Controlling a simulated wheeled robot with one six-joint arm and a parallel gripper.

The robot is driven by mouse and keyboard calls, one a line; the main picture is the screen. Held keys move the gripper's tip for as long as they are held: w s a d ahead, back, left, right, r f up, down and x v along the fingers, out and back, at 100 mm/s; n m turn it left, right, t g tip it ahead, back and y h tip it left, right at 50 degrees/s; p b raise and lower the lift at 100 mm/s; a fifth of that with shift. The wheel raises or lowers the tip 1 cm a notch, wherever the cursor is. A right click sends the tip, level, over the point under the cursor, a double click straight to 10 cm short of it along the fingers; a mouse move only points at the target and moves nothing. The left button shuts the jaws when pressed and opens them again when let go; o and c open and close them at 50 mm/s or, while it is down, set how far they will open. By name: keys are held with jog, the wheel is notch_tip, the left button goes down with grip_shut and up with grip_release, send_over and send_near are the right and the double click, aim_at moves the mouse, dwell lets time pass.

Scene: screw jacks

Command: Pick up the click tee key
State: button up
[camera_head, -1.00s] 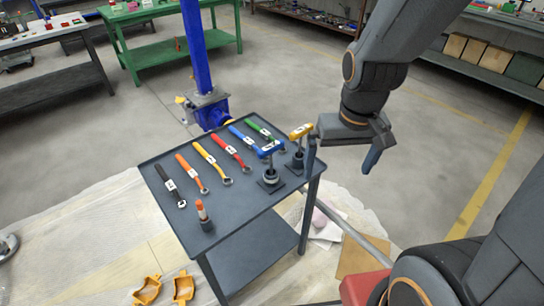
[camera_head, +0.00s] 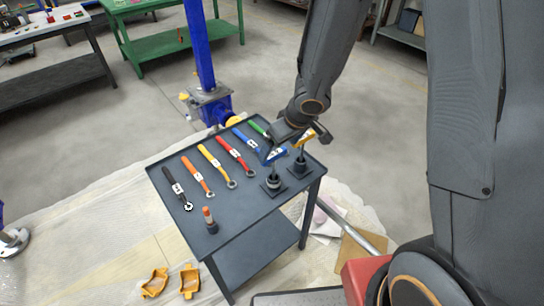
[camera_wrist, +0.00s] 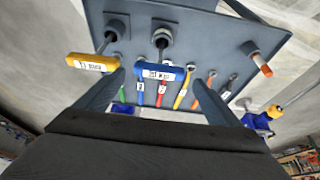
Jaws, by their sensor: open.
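Two tee-handled keys stand upright in dark holders on the near right part of the grey table (camera_head: 235,205). One has a blue handle (camera_head: 276,156); it also shows in the wrist view (camera_wrist: 160,72). The other has a yellow handle (camera_head: 304,138), seen in the wrist view (camera_wrist: 90,63) at left. Both carry white labels that I cannot read surely, so I cannot tell which is the click key. My gripper (camera_wrist: 159,82) is open and empty. Its fingers lie either side of the blue handle in the wrist view; whether they are level with it is unclear.
Several flat wrenches in black, orange, yellow, red, blue and green lie in a row behind the keys. An orange-topped tool (camera_head: 209,216) stands at the table's front corner. A blue post (camera_head: 199,45) rises behind the table. Orange parts (camera_head: 188,280) lie on the floor.

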aim_at(277, 155)
jog(key=shift+a+f, duration=0.15)
jog(key=shift+f, duration=0.15)
jog(key=b+x, duration=0.1)
jog(key=x, duration=0.1)
jog(key=b+x, duration=0.3)
jog(key=shift+w+d+f, duration=0.2)
jog(key=shift+d+f, duration=0.1)
jog(key=shift+f, duration=0.05)
jog(key=shift+b+x, duration=1.3)
jog(key=shift+x, duration=1.65)
jog(key=shift+s+a, duration=0.1)
jog(key=shift+a, duration=0.1)
jog(key=shift+c, duration=0.5)
jog(key=c, duration=1.2)
jog(key=shift+r, duration=0.1)
